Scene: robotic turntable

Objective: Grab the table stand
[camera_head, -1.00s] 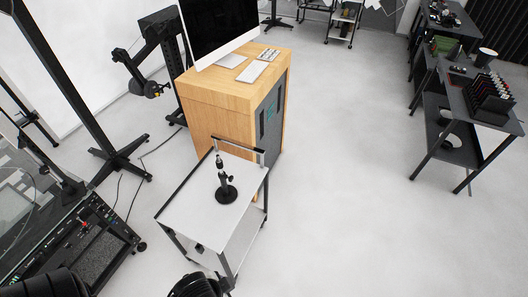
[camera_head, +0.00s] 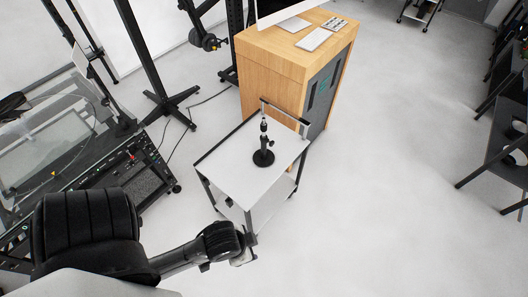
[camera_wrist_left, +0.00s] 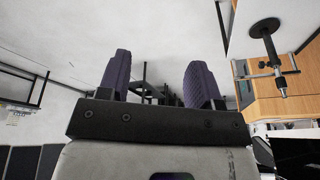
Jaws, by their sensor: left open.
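The table stand (camera_head: 264,157) is a small black stand with a round base and a thin upright post. It stands upright on the white top of a small cart (camera_head: 236,178). It also shows in the left wrist view (camera_wrist_left: 266,28), inverted at the upper right. My left arm comes in at the lower left, and my left gripper (camera_head: 244,257) is in front of and below the cart, apart from the stand. In the left wrist view its two dark purple fingers (camera_wrist_left: 157,78) are spread with nothing between them. My right gripper is in neither view.
A wooden cabinet (camera_head: 270,75) with a monitor and keyboard (camera_head: 314,39) stands right behind the cart. A black machine with a control panel (camera_head: 130,165) is to the left. Open floor lies to the right, with a black desk (camera_head: 500,140) at the edge.

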